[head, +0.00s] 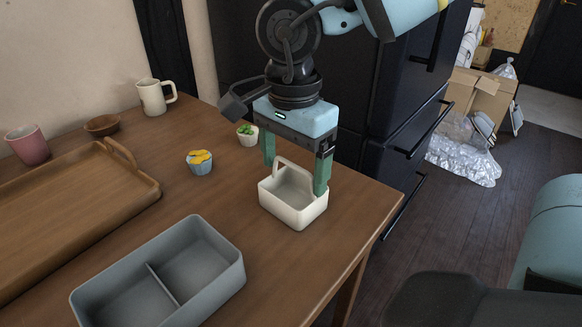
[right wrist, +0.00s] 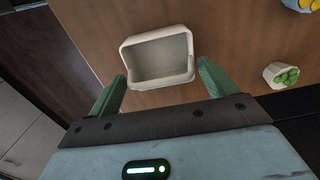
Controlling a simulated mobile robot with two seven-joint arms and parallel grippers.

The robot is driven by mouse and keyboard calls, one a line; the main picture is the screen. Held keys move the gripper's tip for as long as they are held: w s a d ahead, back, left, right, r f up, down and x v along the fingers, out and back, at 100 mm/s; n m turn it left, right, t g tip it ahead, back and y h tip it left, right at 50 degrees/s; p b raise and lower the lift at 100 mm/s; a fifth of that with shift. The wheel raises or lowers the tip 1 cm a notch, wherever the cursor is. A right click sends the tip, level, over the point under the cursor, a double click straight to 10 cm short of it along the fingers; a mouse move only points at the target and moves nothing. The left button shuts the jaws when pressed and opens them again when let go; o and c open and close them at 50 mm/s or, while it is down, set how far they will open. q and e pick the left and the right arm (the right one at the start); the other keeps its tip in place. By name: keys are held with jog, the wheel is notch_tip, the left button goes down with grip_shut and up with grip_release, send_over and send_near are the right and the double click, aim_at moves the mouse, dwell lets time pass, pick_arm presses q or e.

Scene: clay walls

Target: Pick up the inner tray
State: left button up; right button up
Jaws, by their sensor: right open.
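The inner tray appears to be the small cream tray (head: 290,213) with an arched handle, upright and empty-looking on the wooden table near its right edge. It also shows in the right wrist view (right wrist: 158,82). My right gripper (head: 294,180) is open, pointing down, with its green fingers spread toward two sides of the tray. In the right wrist view the fingertips (right wrist: 161,70) stand either side of the tray's near end, with nothing held. Whether a finger touches the tray cannot be told. My left gripper is not in view.
A grey two-compartment box (head: 213,285) stands at the table's front. A wooden tray (head: 75,203) lies left. A yellow-topped cup (head: 200,163), a small green-plant pot (head: 247,136), a cream mug (head: 154,98), a brown bowl (head: 102,125) and a pink cup (head: 28,147) stand behind.

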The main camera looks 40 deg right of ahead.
jog(key=shift+f, duration=0.3)
jog(key=shift+c, duration=0.3)
jog(key=c, duration=1.1)
jog(key=shift+c, duration=0.2)
jog(key=shift+r, duration=0.1)
